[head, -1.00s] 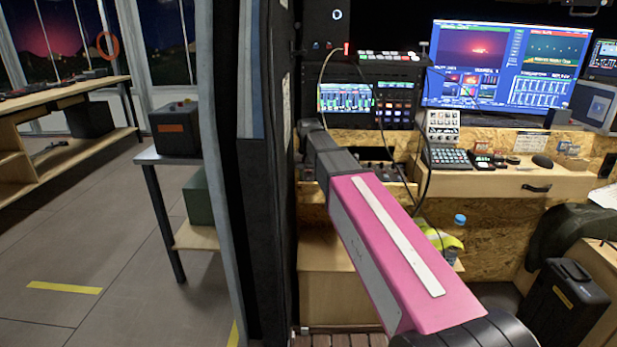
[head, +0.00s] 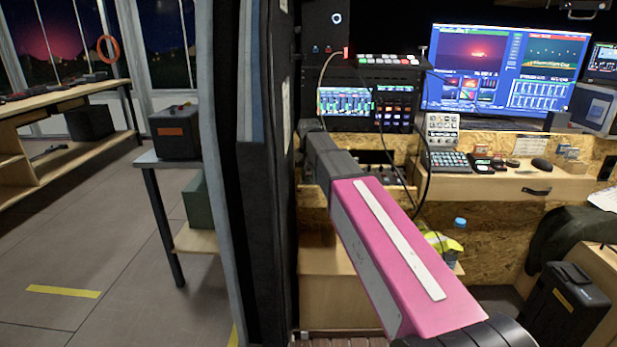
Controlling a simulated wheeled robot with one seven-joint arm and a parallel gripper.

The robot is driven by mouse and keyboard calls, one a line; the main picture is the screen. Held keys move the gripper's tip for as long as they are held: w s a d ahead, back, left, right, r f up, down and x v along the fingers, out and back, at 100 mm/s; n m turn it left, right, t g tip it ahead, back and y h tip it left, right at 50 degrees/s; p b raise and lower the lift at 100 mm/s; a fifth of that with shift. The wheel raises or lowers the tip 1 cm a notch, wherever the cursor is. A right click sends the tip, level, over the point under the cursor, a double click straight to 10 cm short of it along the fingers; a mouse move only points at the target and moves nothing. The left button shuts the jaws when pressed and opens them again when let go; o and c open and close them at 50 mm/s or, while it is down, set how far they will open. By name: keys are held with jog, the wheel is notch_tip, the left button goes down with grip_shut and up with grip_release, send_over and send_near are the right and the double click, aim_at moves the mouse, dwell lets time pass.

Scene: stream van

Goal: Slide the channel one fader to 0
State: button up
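My pink and grey arm reaches away from the lower right to the desk at the back in the head view. My gripper is hidden beyond the arm's dark far end, so I cannot see its fingers. A dark control panel with small knobs (head: 376,172) sits in the desk recess just right of the arm's far end, partly covered by cables and the arm. A light grey panel with knobs and buttons (head: 442,130) stands on the desk to the right. The channel one fader cannot be made out on either panel.
A screen with green level bars (head: 344,101) is above the recess. A large monitor (head: 500,67) stands at the back right. A dark padded partition (head: 262,200) rises close left of my arm. Black cables hang near the arm. A black case (head: 566,303) stands at lower right.

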aim_at(309, 178)
jog(key=shift+o, duration=1)
notch_tip(309, 178, up, 11)
jog(key=shift+s+f, duration=0.1)
